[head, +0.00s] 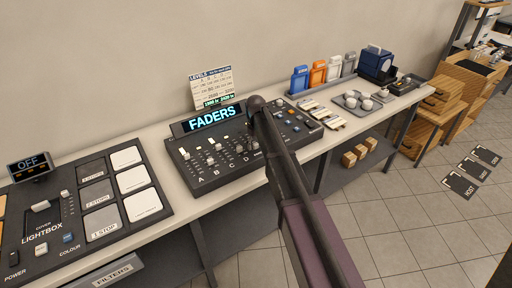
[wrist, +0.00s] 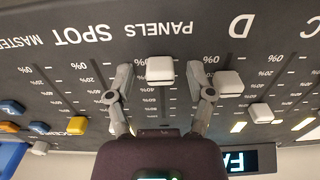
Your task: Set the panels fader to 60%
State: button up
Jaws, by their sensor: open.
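The mixing desk (head: 235,165) stands on the long table with a lit FADERS display (head: 212,117). In the wrist view the desk shows upside down. The PANELS label (wrist: 174,28) has a white square fader cap (wrist: 160,70) below it. The cap sits near the 0% to 20% end of its scale. My gripper (wrist: 160,76) is open, one finger on each side of that cap, with a gap showing on both sides. In the head view my arm covers the panels fader and my fingers are hidden.
The neighbouring D fader cap (wrist: 230,83) stands close beyond my right finger. A further white cap (wrist: 260,113), coloured buttons (wrist: 73,126) and lit strips are on the desk. A lightbox console (head: 80,205) lies at left. Trays and holders stand at the table's far end.

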jog(key=shift+f, duration=0.1)
grip_shut()
jog(key=shift+w+a, duration=0.5)
jog(key=shift+w, duration=0.25)
jog(key=shift+w+a, duration=0.45)
jog(key=shift+w, duration=0.25)
jog(key=shift+w+a, duration=0.5)
jog(key=shift+w, duration=0.25)
grip_release()
jog(key=shift+s+d, duration=0.1)
jog(key=shift+s, duration=0.05)
